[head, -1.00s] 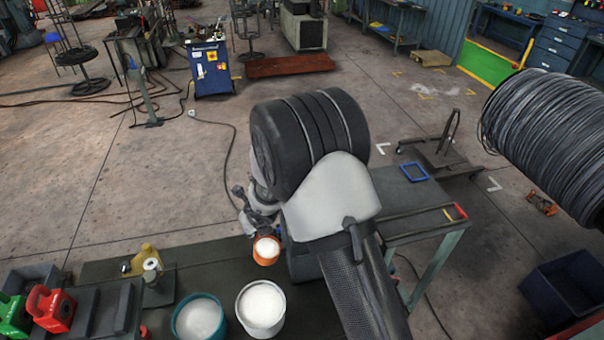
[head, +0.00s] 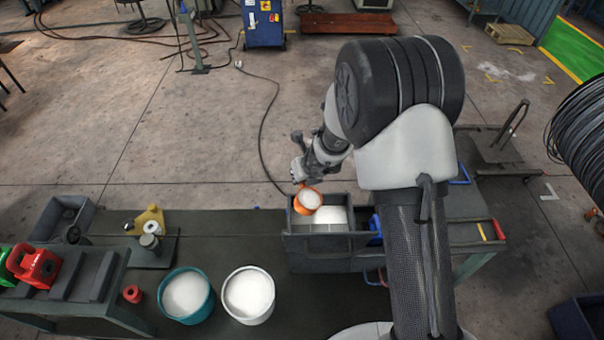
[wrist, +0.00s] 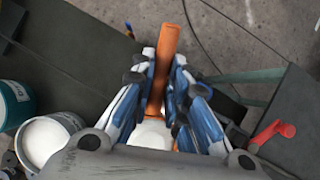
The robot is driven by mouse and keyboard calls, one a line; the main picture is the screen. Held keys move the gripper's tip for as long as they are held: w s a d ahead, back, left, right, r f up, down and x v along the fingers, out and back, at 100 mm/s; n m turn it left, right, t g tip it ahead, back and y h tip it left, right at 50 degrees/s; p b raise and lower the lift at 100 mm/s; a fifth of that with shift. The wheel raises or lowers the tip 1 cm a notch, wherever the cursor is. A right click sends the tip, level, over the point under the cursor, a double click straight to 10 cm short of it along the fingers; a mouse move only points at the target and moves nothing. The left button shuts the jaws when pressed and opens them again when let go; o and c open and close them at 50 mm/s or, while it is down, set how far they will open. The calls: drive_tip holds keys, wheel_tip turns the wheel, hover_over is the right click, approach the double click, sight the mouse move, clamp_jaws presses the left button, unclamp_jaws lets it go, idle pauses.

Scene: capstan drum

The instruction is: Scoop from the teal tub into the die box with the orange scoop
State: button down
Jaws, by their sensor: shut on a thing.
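My gripper (wrist: 157,85) is shut on the handle of the orange scoop (head: 298,204); the handle (wrist: 167,42) also shows in the wrist view. The scoop is filled with white material and is above the back left part of a dark grey box, which I take to be the die box (head: 320,262). White material also shows inside this box. The teal tub (head: 163,309) stands on the bench to the left and holds white material. It also shows at the left edge of the wrist view (wrist: 20,103). The scoop's bowl is mostly hidden in the wrist view.
A white tub (head: 228,306) with white contents stands between the teal tub and the box. A red ring-like part (head: 132,294), a yellow item (head: 150,219) and red and green blocks (head: 38,266) are further left. Bare bench (head: 225,235) lies behind the tubs.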

drive_tip(key=shift+d+f+t+y+b, duration=0.35)
drive_tip(key=shift+y+b, duration=0.35)
drive_tip(key=shift+b, duration=0.35)
drive_tip(key=shift+w+d+f+m+y+b, duration=0.1)
drive_tip(key=shift+d+f+m+y+b, duration=0.25)
drive_tip(key=shift+y+b, duration=0.3)
drive_tip(key=s+d+r+m+t+y+b, duration=0.1)
drive_tip(key=d+m+t+y+b, duration=0.2)
drive_tip(key=d+y+b, duration=0.3)
drive_tip(key=shift+s+r+t+y+b, duration=0.2)
drive_tip(key=shift+t+y+b, duration=0.55)
drive_tip(key=shift+y+b, duration=0.7)
drive_tip(key=shift+r, duration=0.1)
drive_tip(key=shift+m, duration=0.25)
